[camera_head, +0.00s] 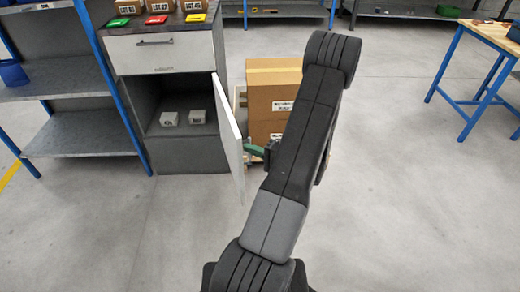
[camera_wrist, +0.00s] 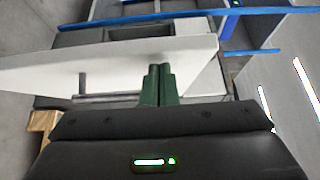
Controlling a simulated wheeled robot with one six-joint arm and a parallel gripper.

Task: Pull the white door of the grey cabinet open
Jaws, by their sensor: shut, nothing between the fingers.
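The white door (camera_head: 229,135) of the grey cabinet (camera_head: 187,158) stands wide open, swung out toward me from the cabinet's right side. The cabinet's inside shows to its left. My gripper (camera_head: 247,149) is on the door's right, outer side, with its green fingers pointing at the door. In the wrist view the gripper's fingers (camera_wrist: 159,70) are shut together and empty, in front of the white door (camera_wrist: 120,66). I cannot tell if they touch it. A short grey post, perhaps the door handle (camera_wrist: 82,84), shows left of the fingers, apart from them.
Two small pale boxes (camera_head: 184,117) sit inside the cabinet. A white drawer (camera_head: 155,53) is shut above. Stacked cardboard boxes (camera_head: 272,95) stand right of the cabinet, close behind my arm. A blue-framed shelf (camera_head: 70,78) stands left. The floor in front is clear.

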